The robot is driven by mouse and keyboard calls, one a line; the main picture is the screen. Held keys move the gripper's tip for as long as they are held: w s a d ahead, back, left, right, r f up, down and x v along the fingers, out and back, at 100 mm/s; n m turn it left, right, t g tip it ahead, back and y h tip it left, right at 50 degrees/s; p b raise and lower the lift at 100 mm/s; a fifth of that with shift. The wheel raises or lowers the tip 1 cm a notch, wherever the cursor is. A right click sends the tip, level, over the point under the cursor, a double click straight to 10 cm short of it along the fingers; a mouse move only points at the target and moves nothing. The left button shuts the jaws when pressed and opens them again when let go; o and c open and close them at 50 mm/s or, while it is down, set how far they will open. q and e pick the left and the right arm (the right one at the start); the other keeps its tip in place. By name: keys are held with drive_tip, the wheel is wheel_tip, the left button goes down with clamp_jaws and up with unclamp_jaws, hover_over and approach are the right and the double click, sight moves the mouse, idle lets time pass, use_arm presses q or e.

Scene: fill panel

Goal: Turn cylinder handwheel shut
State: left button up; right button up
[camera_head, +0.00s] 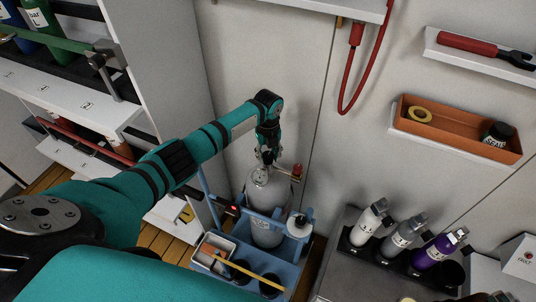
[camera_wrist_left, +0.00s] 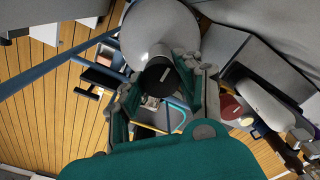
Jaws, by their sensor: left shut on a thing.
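The grey gas cylinder (camera_head: 267,205) stands upright in a blue cart in the head view, its valve at the top. In the left wrist view the pale cylinder body (camera_wrist_left: 158,32) shows behind a round black handwheel (camera_wrist_left: 158,77). My left gripper (camera_head: 267,152) reaches down onto the valve from above. In the left wrist view its two fingers (camera_wrist_left: 165,90) lie on either side of the handwheel, shut on it. In the head view the gripper hides most of the handwheel. My right gripper is not in view.
The blue cart (camera_head: 292,245) carries a small tray (camera_head: 215,252) and a white-topped bottle (camera_head: 299,224). A rack of several small bottles (camera_head: 405,236) stands to the right. An orange bin (camera_head: 455,125) is on the wall shelf. A red hose (camera_head: 356,75) hangs above. A shelf unit stands at left.

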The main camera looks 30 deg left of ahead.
sight(268, 155)
use_arm(q)
drive_tip(key=shift+w+r, duration=0.15)
drive_tip(key=o, duration=0.9)
wheel_tip(268, 155, up, 12)
idle(0.5)
